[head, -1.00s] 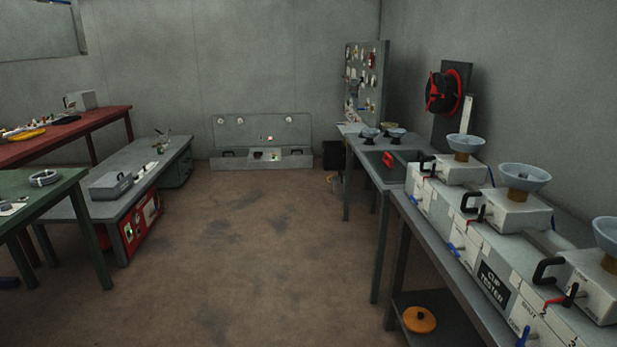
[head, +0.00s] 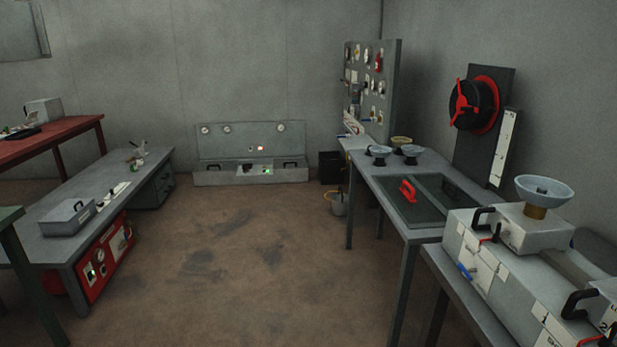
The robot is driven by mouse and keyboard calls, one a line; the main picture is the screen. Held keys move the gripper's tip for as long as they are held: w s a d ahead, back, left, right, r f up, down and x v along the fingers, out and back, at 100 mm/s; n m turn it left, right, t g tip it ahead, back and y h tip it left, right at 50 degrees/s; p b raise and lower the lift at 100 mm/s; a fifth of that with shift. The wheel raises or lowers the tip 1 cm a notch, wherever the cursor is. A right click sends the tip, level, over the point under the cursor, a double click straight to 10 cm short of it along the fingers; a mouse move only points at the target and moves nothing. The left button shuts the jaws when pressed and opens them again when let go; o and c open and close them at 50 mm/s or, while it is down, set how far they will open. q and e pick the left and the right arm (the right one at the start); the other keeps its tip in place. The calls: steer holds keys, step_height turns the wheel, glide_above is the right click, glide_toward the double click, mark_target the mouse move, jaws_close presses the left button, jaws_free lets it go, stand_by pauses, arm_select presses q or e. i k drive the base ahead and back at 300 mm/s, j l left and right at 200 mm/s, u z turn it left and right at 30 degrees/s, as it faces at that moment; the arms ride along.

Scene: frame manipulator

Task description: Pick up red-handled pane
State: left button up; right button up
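A red handle (head: 408,190) stands up from a dark flat pane (head: 403,208) on the grey table at the right. The pane lies in the left half of a dark recessed area in the tabletop. A second dark panel (head: 452,191) with a black handle lies to its right. Neither of my grippers shows in the head view.
The grey table (head: 372,176) also bears several bowls (head: 413,152) at its far end. A white tester box (head: 500,260) stands on the bench in the right foreground. A bucket (head: 338,205) is on the floor by the table. The middle floor (head: 240,260) is clear.

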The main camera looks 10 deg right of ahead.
mark_target(416, 207)
steer(key=i, duration=0.7)
steer(key=i+z, duration=0.15)
steer(key=i, duration=0.55)
steer(key=j, duration=0.05)
